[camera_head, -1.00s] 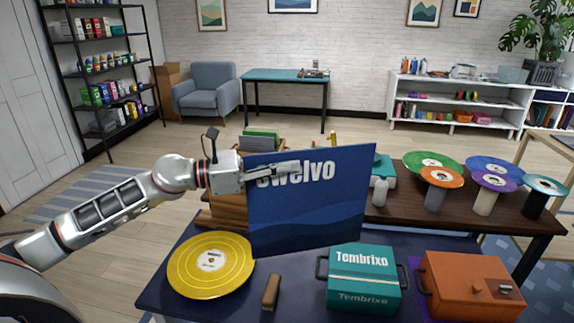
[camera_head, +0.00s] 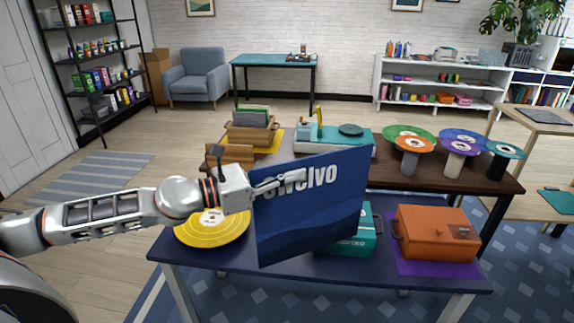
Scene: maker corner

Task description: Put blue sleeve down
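The blue sleeve (camera_head: 310,215) is a flat square with white lettering, of which "welvo" shows, and darker wave shapes along its bottom. It stands upright and slightly tilted above the dark blue table (camera_head: 420,278). My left gripper (camera_head: 285,182) is shut on the sleeve's upper left edge, with a finger across its front. I cannot tell whether the sleeve's lower edge touches the table. The sleeve hides part of the teal Tembrixo box (camera_head: 352,240) and the middle of the table. My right gripper is not in view.
A yellow record (camera_head: 212,230) lies at the table's left. An orange case (camera_head: 437,233) stands on a purple mat (camera_head: 408,262) at the right. Behind, a brown table (camera_head: 455,180) holds records on stands, a teal turntable (camera_head: 340,138) and a wooden crate (camera_head: 250,135).

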